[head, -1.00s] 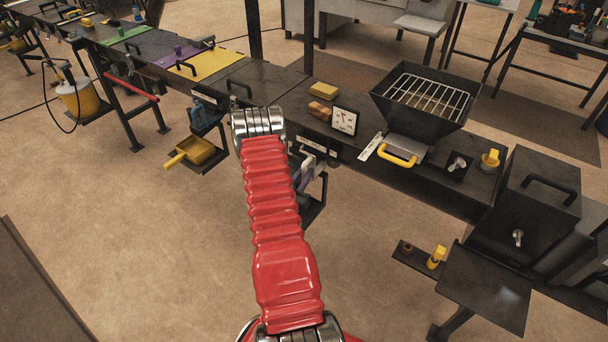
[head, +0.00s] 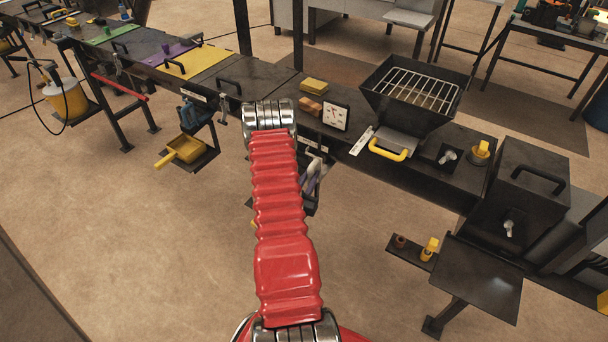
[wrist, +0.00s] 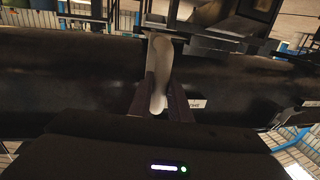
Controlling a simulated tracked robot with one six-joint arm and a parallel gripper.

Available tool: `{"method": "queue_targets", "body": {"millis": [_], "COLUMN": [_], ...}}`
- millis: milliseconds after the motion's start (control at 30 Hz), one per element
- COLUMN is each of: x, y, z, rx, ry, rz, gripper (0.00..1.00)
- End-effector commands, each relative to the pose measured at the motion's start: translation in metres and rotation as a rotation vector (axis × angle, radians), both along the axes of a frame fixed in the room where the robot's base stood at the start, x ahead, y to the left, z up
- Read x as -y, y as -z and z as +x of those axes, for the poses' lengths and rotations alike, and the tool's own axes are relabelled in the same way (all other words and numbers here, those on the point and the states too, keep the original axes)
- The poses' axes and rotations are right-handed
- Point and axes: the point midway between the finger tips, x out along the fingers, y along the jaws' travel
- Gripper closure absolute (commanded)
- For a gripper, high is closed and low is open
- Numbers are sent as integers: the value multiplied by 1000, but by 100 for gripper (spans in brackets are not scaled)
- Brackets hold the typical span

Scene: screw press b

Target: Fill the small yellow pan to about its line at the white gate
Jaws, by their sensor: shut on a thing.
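In the wrist view my gripper (wrist: 160,98) is shut on a pale, upright lever or handle (wrist: 159,70), with a dark finger on each side. In the head view my red arm hides most of this spot. A pale handle part (head: 312,178) shows just right of the arm under the bench edge. A yellow pan (head: 186,149) with a handle sits on a low shelf below a blue gate (head: 193,115), left of the arm. A small yellow bit (head: 254,224) peeks out left of the arm; I cannot tell if it is another pan. No pan contents or line can be made out.
The dark bench (head: 250,77) runs across, carrying a dark hopper with a grid (head: 415,90), a yellow handle (head: 388,152) and a white dial panel (head: 335,115). A dark plate (head: 478,277) stands at lower right. The floor at left is open.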

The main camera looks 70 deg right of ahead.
Motion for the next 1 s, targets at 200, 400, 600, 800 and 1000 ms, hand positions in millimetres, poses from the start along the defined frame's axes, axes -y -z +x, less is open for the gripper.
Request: {"method": "queue_targets", "body": {"millis": [200,400,600,800,1000], "x": [0,0,0,-2,-20], "y": [0,0,0,0,1], "z": [-1,0,0,0,0], "rx": [0,0,0,0,-1], "ry": [2,2,1,0,0], "rz": [0,0,0,1,2], "gripper": [100,70,64,64,64]}}
